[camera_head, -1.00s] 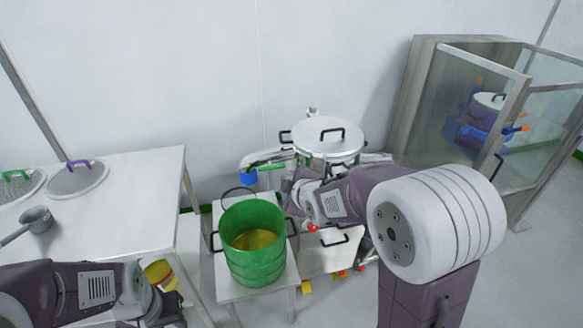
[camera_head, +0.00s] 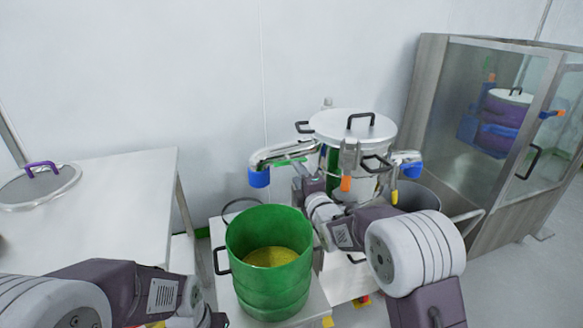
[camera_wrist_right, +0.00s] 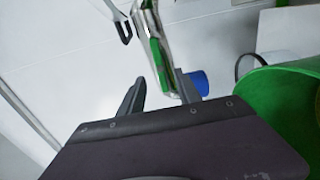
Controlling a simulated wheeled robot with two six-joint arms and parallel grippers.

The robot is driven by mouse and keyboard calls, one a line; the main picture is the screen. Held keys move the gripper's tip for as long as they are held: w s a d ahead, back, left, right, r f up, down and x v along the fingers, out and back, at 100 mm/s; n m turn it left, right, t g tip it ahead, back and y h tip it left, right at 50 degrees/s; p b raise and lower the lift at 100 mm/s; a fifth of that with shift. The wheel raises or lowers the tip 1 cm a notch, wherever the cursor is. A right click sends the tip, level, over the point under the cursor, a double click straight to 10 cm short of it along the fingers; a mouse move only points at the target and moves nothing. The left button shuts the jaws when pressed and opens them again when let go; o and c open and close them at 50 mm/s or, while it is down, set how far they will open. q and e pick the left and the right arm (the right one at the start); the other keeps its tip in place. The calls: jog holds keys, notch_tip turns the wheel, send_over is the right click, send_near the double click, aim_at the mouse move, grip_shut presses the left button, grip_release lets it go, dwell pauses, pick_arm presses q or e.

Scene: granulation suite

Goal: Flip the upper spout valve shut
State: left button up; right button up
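A silver lidded vessel (camera_head: 380,140) stands beyond the green drum. Its left spout (camera_head: 282,153) has a blue end (camera_head: 259,177) and a green valve handle (camera_head: 291,161) lying along the pipe. A right spout (camera_head: 408,156) also has a blue end. My right gripper (camera_head: 304,174) is below and beside the left spout, partly hidden by its own wrist. In the right wrist view its fingers (camera_wrist_right: 160,78) are open and empty, with the pipe (camera_wrist_right: 150,35) and green handle (camera_wrist_right: 157,52) just ahead. My left gripper (camera_head: 208,312) is low, its fingers not clear.
A green drum (camera_head: 268,228) with yellow contents stands on a white stand in front of the vessel. A white table (camera_head: 120,200) with a purple-handled lid (camera_head: 40,187) is at left. A glass-sided cabinet (camera_head: 430,110) stands at right.

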aim_at(290, 160)
jog(key=x, duration=0.8)
grip_shut()
